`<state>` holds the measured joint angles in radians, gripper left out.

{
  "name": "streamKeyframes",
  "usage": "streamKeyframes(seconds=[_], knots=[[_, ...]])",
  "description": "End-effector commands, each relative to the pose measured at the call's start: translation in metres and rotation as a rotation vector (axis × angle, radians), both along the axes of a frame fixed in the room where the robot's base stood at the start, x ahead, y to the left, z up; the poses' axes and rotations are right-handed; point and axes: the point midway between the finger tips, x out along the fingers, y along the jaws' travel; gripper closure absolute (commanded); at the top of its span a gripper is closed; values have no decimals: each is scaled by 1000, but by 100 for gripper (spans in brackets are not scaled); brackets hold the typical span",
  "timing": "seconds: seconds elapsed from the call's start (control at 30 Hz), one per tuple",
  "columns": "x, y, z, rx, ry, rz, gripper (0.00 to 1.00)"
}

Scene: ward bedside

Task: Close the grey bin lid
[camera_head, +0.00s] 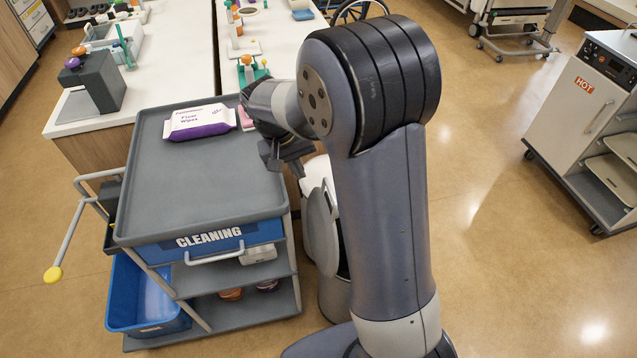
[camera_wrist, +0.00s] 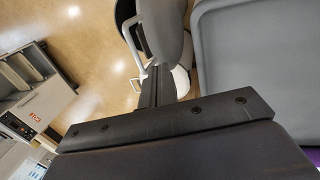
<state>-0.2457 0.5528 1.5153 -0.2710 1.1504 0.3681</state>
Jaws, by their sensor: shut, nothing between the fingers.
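The grey bin (camera_head: 333,298) stands on the floor to the right of the cleaning cart, partly hidden behind my arm. Its grey lid (camera_head: 322,235) appears raised on edge, with a dark rim and a pale handle; its exact angle is hard to tell. A white part of the bin shows at its top. In the wrist view the lid (camera_wrist: 165,25) is at the top centre, beyond my fingers. My gripper (camera_head: 287,166) is shut and empty, above the cart's right edge near the bin top. Its fingers (camera_wrist: 156,85) also show in the wrist view, apparently apart from the lid.
The cart's grey tray (camera_head: 190,190) is close on the left, with a wipes pack (camera_head: 200,122) on it. A counter (camera_head: 190,40) with small items lies behind. A hot-food trolley (camera_head: 575,110) stands at right. The floor (camera_head: 490,240) right of my arm is clear.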

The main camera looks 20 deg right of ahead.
Motion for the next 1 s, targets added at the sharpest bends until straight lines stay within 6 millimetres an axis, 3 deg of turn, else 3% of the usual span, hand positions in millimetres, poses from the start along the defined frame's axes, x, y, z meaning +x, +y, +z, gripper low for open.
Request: streamKeyframes(seconds=[0.33, 0.6, 1.0], knots=[[-2, -19, -72, -1, 6, -1, 100], [-1, -52, -79, 1, 2, -1, 100], [0, -56, -81, 1, 0, 1, 100]])
